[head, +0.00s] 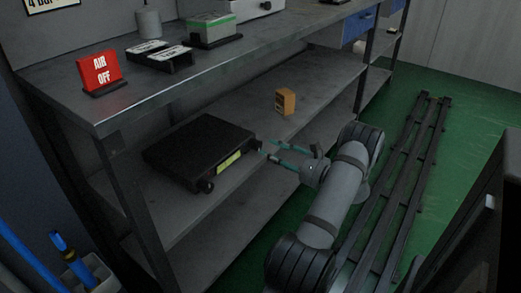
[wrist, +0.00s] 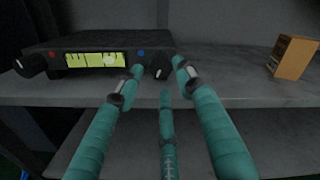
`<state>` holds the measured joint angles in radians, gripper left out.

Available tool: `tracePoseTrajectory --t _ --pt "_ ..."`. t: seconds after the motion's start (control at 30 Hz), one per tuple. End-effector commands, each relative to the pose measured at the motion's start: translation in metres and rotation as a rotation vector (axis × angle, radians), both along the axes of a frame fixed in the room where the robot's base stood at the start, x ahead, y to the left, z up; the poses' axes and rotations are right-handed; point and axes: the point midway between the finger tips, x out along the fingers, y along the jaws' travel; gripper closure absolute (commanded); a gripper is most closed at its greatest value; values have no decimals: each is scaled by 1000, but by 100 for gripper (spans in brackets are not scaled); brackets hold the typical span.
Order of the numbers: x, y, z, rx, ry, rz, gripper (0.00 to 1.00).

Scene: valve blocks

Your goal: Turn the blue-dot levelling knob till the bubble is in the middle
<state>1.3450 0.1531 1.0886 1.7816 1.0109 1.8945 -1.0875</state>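The black levelling unit (head: 200,145) lies on the middle shelf; it also shows in the wrist view (wrist: 105,40). Its yellow-green bubble window (wrist: 95,60) has a pale bubble (wrist: 110,60) right of the middle. A blue dot (wrist: 141,53) marks the black right knob (wrist: 158,66), which has a white pointer line. A red dot (wrist: 52,54) marks the left knob (wrist: 32,66). My gripper (wrist: 160,75) has teal fingers spread apart, with tips left, right and below the blue-dot knob. Whether they touch it, I cannot tell. In the head view my gripper (head: 266,148) reaches the unit's right front corner.
An orange-brown box (head: 285,101) stands on the same shelf to the right. A red AIR OFF sign (head: 99,72) and other items stand on the upper bench (head: 200,68). Dark rails (head: 408,170) lie on the green floor. The shelf between unit and box is clear.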

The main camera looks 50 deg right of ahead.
Motion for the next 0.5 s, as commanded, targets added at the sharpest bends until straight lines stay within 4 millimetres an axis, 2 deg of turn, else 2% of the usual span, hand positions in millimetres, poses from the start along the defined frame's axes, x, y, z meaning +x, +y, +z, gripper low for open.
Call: tracePoseTrajectory --t 0.03,0.2,0.5 --pt "11 1 -2 -3 1 4 63" --pt "36 2 -2 -2 1 3 63" --pt "50 1 0 0 1 0 63"
